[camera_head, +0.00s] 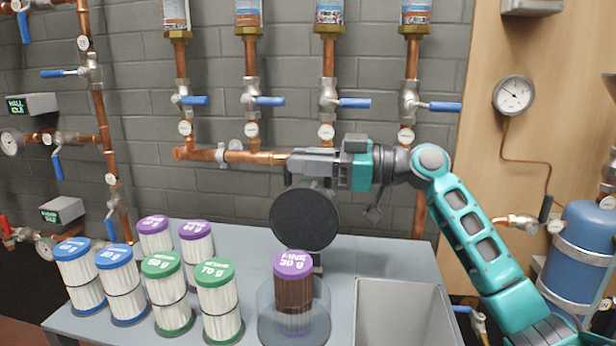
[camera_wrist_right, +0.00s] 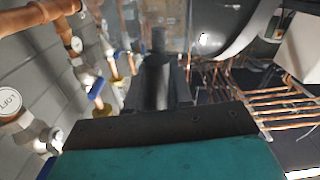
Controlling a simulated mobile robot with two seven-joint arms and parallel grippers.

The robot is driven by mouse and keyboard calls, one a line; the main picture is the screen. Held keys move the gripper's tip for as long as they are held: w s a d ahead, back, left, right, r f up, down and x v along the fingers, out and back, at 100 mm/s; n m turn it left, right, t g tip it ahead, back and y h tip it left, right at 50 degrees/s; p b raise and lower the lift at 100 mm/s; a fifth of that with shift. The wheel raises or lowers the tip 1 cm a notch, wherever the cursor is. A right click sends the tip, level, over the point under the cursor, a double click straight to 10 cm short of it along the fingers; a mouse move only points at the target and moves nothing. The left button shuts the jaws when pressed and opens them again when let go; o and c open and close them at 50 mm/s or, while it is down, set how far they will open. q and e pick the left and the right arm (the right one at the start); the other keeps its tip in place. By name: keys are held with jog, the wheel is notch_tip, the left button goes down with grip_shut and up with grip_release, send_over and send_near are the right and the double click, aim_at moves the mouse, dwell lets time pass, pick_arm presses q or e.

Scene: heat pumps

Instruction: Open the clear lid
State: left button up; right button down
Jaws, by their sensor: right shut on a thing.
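A clear round housing (camera_head: 265,322) stands on the bench and holds a brown filter (camera_head: 293,300) with a purple cap. Its round lid (camera_head: 304,220) looks dark rather than clear. It stands raised on edge above and behind the filter, its flat face toward the head camera. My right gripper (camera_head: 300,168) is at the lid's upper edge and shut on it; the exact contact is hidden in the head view. In the right wrist view the jaws (camera_wrist_right: 160,88) close around a dark upright bar. My left gripper is not in view.
Several white filters with blue (camera_head: 113,257), purple (camera_head: 195,230) and green (camera_head: 215,273) caps stand on the bench at left. An open grey bin (camera_head: 400,284) is right of the housing. Copper pipes with blue-handled valves (camera_head: 328,98) run along the wall behind my gripper.

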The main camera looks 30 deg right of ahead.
jog(key=shift+s+r, duration=0.15)
jog(key=shift+r, duration=0.05)
jog(key=c, duration=1.1)
grip_release()
jog(key=shift+f, duration=0.1)
jog(key=v, duration=1.2)
jog(key=shift+s+d+b, duration=0.3)
jog(key=shift+b, duration=0.05)
